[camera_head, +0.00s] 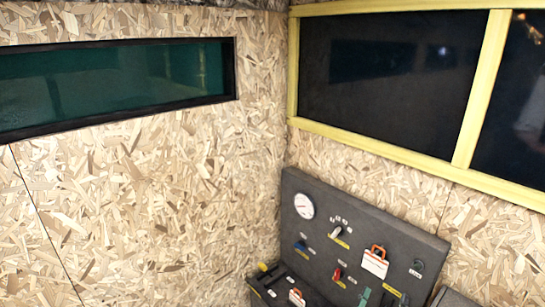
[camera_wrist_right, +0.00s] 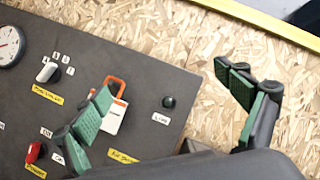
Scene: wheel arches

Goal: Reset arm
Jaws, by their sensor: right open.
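My right gripper (camera_wrist_right: 168,98) is open in the right wrist view, its two green-padded fingers spread wide with nothing between the pads. It is in front of the dark control panel (camera_wrist_right: 120,60), with one finger overlapping the panel and the other over the wood wall. In the head view the panel (camera_head: 350,225) stands in the corner at the lower right. A green piece (camera_head: 365,297) at the bottom edge there may be part of my gripper; it is too small to tell. My left gripper is not in view.
The panel carries a round gauge (camera_head: 304,206), a white knob (camera_head: 336,231), a red knob (camera_head: 337,273) and an orange-handled white tag (camera_head: 375,262). Chipboard walls (camera_head: 180,190) meet behind it. A dark window (camera_head: 385,80) with yellow frame is above; a black-framed window (camera_head: 110,85) is left.

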